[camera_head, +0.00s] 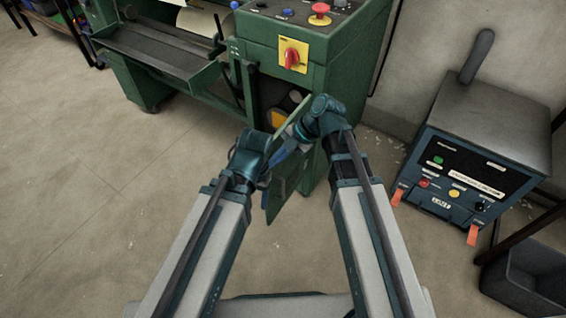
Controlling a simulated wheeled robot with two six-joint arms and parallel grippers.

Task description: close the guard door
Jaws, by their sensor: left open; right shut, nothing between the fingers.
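The guard door (278,196) is a thin green panel on the front of the green machine (262,42). It stands swung outward, seen nearly edge-on, and a dark opening with a yellow-orange part (278,118) shows beside it. My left gripper (283,156) is open at the door, in front of its middle. My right gripper (293,133) is shut and empty, just above the left one and close to the door's upper part. The two grippers overlap in view and partly hide the door. I cannot tell whether either touches it.
A red knob on a yellow plate (292,55) and a red button (320,10) sit on the machine's control box. A blue-grey welder-like box (470,150) with orange clamps stands at the right, above a dark bin (525,282). The floor (90,190) at left is clear.

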